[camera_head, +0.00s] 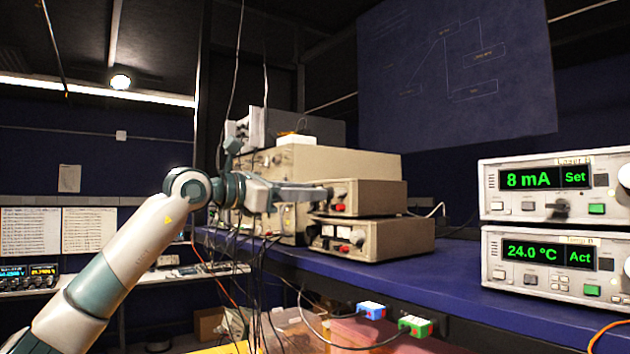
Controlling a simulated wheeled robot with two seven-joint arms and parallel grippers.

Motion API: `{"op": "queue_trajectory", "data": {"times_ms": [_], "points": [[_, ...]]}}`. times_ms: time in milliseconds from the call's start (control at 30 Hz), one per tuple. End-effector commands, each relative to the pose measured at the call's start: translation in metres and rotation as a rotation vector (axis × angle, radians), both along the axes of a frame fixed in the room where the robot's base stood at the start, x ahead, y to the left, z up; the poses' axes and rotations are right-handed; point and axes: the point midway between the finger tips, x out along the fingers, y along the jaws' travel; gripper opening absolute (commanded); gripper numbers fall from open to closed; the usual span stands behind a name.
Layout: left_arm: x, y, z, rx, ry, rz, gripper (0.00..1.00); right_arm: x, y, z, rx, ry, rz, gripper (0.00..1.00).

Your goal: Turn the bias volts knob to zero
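My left arm comes in from the lower left. Its gripper (318,194) is at the front panel of the upper small beige instrument box (378,196). The fingertips appear to be at or very near the panel. The view is side-on and small, so finger opening and contact are unclear. No label reading bias volts is legible, and any knob at the fingertips is hidden by the gripper. Red terminals (339,207) show just below the gripper on that box. My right gripper is not in view.
A similar beige box (390,240) sits underneath, with a larger beige instrument (330,160) behind. Cables hang in front of the blue bench (465,285). Two stacked laser controllers (545,265) stand at right, reading 8 mA and 24.0 °C. Bench between is clear.

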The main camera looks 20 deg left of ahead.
Motion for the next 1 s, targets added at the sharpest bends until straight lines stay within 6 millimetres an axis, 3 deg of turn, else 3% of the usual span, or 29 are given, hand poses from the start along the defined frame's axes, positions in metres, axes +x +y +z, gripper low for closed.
{"op": "queue_trajectory", "data": {"times_ms": [200, 567, 700, 1000], "points": [[0.015, -0.011, 0.000, 0.000, 0.001, 0.000, 0.27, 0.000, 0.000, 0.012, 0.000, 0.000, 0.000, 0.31], [0.017, -0.013, -0.001, 0.001, 0.001, 0.000, 0.27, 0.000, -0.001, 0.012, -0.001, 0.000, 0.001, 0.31], [0.017, -0.013, -0.001, 0.001, 0.001, 0.000, 0.00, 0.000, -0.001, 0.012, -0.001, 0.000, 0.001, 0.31], [0.017, -0.013, -0.001, -0.009, 0.007, 0.000, 0.00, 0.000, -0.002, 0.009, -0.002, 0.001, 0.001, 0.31]]}}
